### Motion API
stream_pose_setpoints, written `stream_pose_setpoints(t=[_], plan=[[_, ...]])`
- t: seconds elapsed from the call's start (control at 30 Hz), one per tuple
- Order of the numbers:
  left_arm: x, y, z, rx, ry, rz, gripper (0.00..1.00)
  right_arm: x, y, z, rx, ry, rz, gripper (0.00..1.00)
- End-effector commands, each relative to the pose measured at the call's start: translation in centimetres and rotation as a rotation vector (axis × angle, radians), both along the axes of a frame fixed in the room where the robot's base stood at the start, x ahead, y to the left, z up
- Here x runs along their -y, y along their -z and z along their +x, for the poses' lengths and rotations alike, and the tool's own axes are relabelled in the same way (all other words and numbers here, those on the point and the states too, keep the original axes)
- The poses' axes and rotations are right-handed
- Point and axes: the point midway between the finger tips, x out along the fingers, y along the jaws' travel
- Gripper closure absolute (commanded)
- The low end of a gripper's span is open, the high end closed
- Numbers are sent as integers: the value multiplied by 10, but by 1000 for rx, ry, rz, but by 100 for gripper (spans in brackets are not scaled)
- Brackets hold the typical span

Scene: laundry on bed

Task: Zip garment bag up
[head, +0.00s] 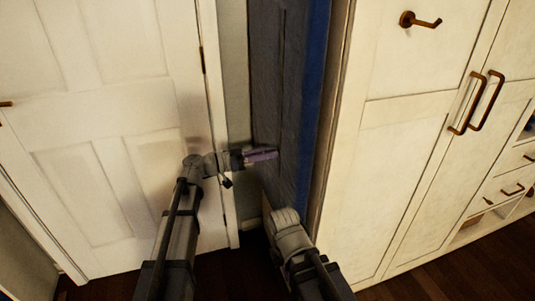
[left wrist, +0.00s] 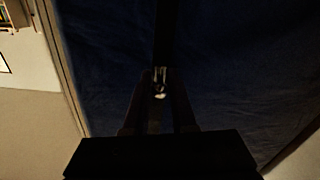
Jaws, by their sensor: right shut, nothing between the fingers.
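The dark blue garment bag (head: 276,85) hangs upright between the white door and the cream wardrobe. Its front fills most of the left wrist view (left wrist: 230,60), with a dark vertical strip down the middle. A small shiny zipper pull (left wrist: 160,84) shows on that strip. My left gripper (head: 262,155) is at the bag's front, and its fingers (left wrist: 160,88) lie on either side of the pull. The dark picture does not show whether they touch it. My right gripper (head: 284,216) is lower, near the bag's bottom, shut and empty; its fingertips are hard to make out.
The white panelled door (head: 110,130) stands to the left. The cream wardrobe (head: 400,140) stands close on the right, with bronze handles (head: 478,102) and a hook (head: 420,20). Dark wooden floor (head: 440,272) shows below. The space around the bag is narrow.

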Motion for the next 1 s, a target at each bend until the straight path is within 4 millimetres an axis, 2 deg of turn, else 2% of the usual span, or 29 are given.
stream_pose_setpoints(t=[0.03, 0.17, 1.0], plan=[[0, 0, 0, 0, 1, 0, 87, 0, 0, 0, 0, 0, 0, 100], [0, 0, 0, 0, 1, 0, 100, 0, 0, 0, 0, 0, 0, 100], [0, 0, -1, -2, 2, -1, 100, 0, 0, 0, 0, 0, 0, 100]])
